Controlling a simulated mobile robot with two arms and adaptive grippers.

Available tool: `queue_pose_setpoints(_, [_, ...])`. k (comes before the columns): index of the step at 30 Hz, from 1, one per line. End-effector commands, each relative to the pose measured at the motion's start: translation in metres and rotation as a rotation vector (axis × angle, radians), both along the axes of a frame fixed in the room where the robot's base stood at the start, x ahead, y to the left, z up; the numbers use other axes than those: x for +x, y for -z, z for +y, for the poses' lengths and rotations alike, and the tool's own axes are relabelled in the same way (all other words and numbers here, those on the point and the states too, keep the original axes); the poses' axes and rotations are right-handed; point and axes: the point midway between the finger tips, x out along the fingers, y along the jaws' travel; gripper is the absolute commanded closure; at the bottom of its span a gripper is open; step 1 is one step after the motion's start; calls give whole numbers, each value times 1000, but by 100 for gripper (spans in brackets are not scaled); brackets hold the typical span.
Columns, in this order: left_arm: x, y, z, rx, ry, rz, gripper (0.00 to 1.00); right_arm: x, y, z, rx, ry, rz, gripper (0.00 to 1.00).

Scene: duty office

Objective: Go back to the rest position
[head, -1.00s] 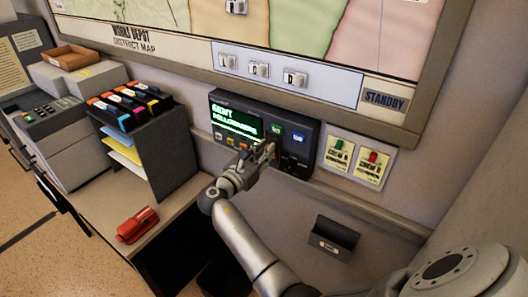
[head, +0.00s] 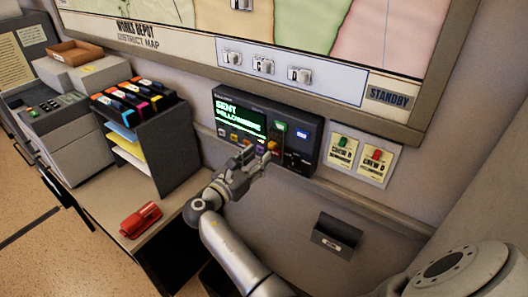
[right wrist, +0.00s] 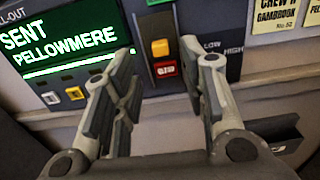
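My right gripper (head: 245,172) is in front of the wall-mounted call-out console (head: 301,158), apart from it. In the right wrist view the two fingers of my right gripper (right wrist: 160,85) stand well apart with nothing between them. Beyond them show the console's yellow-orange switch (right wrist: 160,48) and a red label below it. The green screen (right wrist: 65,40) reads "SENT PELLOWMERE". My left gripper is in neither current view.
A red stapler (head: 141,219) lies on the desk beside a dark file rack (head: 167,150). A small dark wall holder (head: 336,236) hangs at lower right. Crew tags (head: 374,163) and the framed district map (head: 155,47) are on the wall.

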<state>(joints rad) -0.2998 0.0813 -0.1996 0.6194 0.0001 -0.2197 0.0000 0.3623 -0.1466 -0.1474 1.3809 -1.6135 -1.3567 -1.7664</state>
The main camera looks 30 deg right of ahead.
Motion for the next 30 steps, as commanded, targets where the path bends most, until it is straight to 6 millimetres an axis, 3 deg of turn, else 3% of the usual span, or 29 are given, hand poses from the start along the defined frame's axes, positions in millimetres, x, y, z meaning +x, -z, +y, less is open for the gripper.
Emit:
queue_pose_setpoints(6, [0,0,-1,-1,0,0,62,-6,0,16,-1,0,0,61])
queue_pose_setpoints(22, [0,0,-1,-2,0,0,62,-6,4,16,5,-5,1,61])
queue_pose_setpoints(26, [0,4,-2,-2,1,0,62,-2,43,18,67,-55,7,61])
queue_pose_setpoints(29, [0,8,-2,-2,0,-1,62,-1,105,24,185,-123,11,61])
queue_pose_setpoints(30, [0,10,-2,-2,0,-1,62,-4,135,27,248,-148,10,61])
